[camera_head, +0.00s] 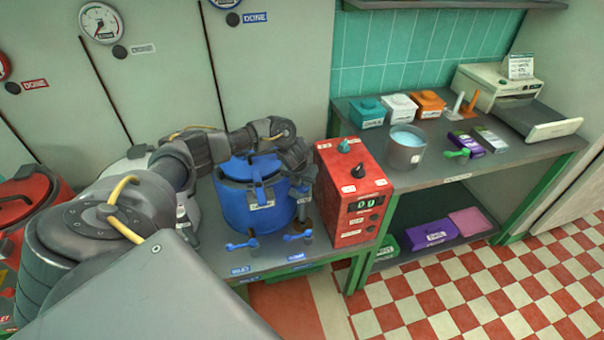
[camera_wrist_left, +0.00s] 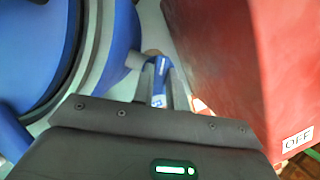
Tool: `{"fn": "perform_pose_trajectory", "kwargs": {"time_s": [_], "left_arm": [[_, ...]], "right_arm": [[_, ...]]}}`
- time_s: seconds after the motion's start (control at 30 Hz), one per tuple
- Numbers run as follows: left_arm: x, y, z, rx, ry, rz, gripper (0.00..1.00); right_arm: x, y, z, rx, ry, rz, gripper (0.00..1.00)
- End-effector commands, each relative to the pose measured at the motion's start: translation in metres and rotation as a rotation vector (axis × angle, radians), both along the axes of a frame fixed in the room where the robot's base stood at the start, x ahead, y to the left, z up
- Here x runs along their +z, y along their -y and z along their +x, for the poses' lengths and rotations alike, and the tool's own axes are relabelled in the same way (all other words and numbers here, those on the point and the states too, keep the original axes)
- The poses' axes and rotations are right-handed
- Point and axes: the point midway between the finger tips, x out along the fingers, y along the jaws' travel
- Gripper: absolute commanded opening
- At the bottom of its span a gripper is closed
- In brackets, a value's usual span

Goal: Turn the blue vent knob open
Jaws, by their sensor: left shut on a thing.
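A blue kettle (camera_head: 250,205) stands on the grey bench, left of a red control box (camera_head: 345,190). My left arm reaches over from the left, and my left gripper (camera_head: 301,188) points down at the kettle's right side. In the left wrist view the fingers of my left gripper (camera_wrist_left: 161,85) are shut on a blue knob (camera_wrist_left: 158,95), between the blue kettle wall (camera_wrist_left: 30,60) and the red box (camera_wrist_left: 225,70). Its lettering is too small to read, and the fingers cover part of it. My right gripper is not in view.
Two blue levers, left (camera_head: 242,244) and right (camera_head: 297,237), sit at the bench front. The red box stands close to the gripper's right. A side bench holds a grey pot (camera_head: 405,150) and small boxes. A red vessel (camera_head: 30,200) stands at far left.

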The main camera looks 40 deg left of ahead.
Motion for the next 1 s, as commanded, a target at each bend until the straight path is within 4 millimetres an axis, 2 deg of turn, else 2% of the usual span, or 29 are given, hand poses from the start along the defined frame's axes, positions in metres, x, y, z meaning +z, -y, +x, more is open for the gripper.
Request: {"fn": "perform_pose_trajectory", "kwargs": {"time_s": [0.03, 0.4, 0.7, 1.0], "left_arm": [[0.006, 0.001, 0.001, 0.044, 0.001, -0.001, 0.0], [0.005, 0.002, 0.002, 0.37, 0.001, 0.001, 0.0], [0.003, 0.002, 0.003, 0.544, 0.001, 0.0, 0.0], [0.002, 0.002, 0.003, 0.618, 0.002, 0.0, 0.0]], "right_arm": [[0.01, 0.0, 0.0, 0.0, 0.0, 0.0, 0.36], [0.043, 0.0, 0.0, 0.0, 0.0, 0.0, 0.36], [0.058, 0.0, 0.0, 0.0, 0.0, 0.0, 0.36], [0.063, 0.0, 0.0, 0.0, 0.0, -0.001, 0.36]]}}
